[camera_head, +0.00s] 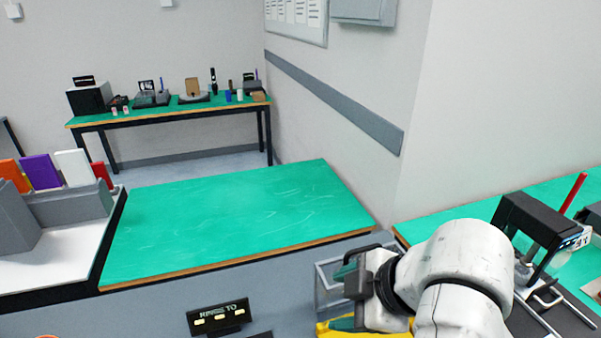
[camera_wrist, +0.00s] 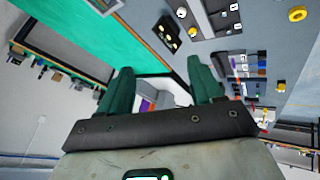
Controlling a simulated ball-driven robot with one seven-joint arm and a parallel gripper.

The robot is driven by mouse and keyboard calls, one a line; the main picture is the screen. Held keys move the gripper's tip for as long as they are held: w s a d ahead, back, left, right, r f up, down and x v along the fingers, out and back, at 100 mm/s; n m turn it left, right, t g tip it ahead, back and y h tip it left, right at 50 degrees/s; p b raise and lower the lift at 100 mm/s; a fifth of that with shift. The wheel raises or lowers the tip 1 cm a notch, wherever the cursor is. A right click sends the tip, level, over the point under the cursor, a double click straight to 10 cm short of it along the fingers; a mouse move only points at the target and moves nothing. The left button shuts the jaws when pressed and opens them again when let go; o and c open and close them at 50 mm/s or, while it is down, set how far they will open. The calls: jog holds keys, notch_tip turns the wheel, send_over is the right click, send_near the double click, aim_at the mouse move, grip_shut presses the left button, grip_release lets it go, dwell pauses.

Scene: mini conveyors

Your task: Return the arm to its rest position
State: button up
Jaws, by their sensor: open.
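My gripper (camera_head: 350,272) is at the lower middle right of the head view, at the end of my white arm, which reaches in from the lower right. Its green fingers are partly hidden by its dark body there. In the wrist view my gripper (camera_wrist: 160,78) shows two green fingers spread wide apart with nothing held between them. The wrist view is strongly tilted. A clear-walled box (camera_head: 326,290) and something yellow (camera_head: 337,328) lie below and beside the gripper in the head view; whether they touch it I cannot tell.
A bare green-topped table (camera_head: 230,215) stands ahead. A white surface (camera_head: 60,250) with grey blocks and coloured items is at left. A small dark sign (camera_head: 219,317) stands in front. At right, another green bench (camera_head: 460,212) holds a black device (camera_head: 530,220) close to my arm.

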jog(key=s+d+f+m+h, duration=0.3)
jog(key=s+d+f+m, duration=0.5)
jog(key=d+f+m, duration=0.15)
jog(key=s+d+f+m+h, duration=0.3)
jog(key=s+d+f+m, duration=0.45)
jog(key=d+f, duration=0.3)
jog(key=s+f+g+b, duration=0.2)
jog(key=s+f+b, duration=0.2)
jog(key=f, duration=0.4)
jog(key=s+f+m+g+b, duration=0.1)
jog(key=s+f+b, duration=0.4)
jog(key=f, duration=0.3)
jog(key=shift+s+d+g+b, duration=0.25)
jog(key=shift+g+b, duration=0.15)
jog(key=shift+b, duration=0.1)
